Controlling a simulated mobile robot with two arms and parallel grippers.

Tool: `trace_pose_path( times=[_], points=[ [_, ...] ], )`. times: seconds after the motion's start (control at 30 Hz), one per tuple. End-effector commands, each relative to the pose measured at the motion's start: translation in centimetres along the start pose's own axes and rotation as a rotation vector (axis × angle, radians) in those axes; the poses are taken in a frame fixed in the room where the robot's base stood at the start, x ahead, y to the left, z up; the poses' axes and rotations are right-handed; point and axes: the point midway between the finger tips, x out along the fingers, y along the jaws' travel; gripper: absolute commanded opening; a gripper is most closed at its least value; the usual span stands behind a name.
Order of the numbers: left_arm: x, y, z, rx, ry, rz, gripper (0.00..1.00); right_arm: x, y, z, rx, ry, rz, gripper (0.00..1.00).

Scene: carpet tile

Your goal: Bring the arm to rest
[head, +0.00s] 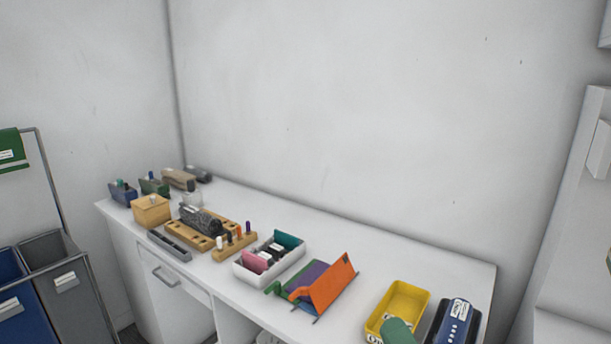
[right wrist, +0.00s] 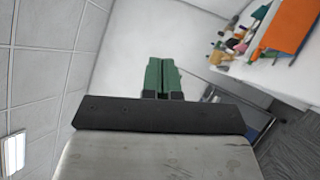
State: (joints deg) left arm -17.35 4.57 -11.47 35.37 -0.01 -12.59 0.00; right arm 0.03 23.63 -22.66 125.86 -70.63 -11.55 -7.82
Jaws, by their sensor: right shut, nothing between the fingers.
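My right gripper (head: 397,330) shows only as green fingertips at the bottom edge of the head view, in front of the yellow bin. In the right wrist view its two green fingers (right wrist: 162,72) are together, with nothing between them. They point toward the white wall and touch nothing that I can see. The rest of my right arm is out of the head view. My left gripper is in neither view.
A white counter (head: 430,268) runs along the wall. It holds a yellow bin (head: 408,300), a dark blue device (head: 456,322), an orange panel (head: 333,285), a white tray (head: 290,266) and several tools on wooden blocks. Blue and grey bins (head: 55,295) stand at left.

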Motion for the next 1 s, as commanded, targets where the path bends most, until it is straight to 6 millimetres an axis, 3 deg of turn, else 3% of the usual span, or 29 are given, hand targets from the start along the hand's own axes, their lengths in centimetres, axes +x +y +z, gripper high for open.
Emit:
trace_pose_path(
  times=[0.1, 0.27, 0.43, 0.7, 0.83, 1.0],
  points=[
    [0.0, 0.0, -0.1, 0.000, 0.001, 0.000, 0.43, -3.5, -2.5, 3.7, 0.320, -0.320, -0.135, 0.00],
    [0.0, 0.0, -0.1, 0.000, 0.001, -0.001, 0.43, -10.7, -7.5, 5.9, 0.696, -0.730, -0.392, 0.00],
    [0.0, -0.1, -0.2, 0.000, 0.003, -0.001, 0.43, -18.9, -11.2, 4.1, 0.982, -1.065, -0.692, 0.00],
    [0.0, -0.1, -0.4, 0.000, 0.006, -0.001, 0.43, -27.8, -12.1, -1.1, 1.228, -1.368, -1.087, 0.00],
    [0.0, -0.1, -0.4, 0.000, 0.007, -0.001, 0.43, -30.8, -12.0, -3.3, 1.295, -1.457, -1.246, 0.00],
    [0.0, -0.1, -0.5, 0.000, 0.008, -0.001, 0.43, -31.5, -16.7, -3.4, 1.280, -1.460, -1.253, 0.00]
  ],
)
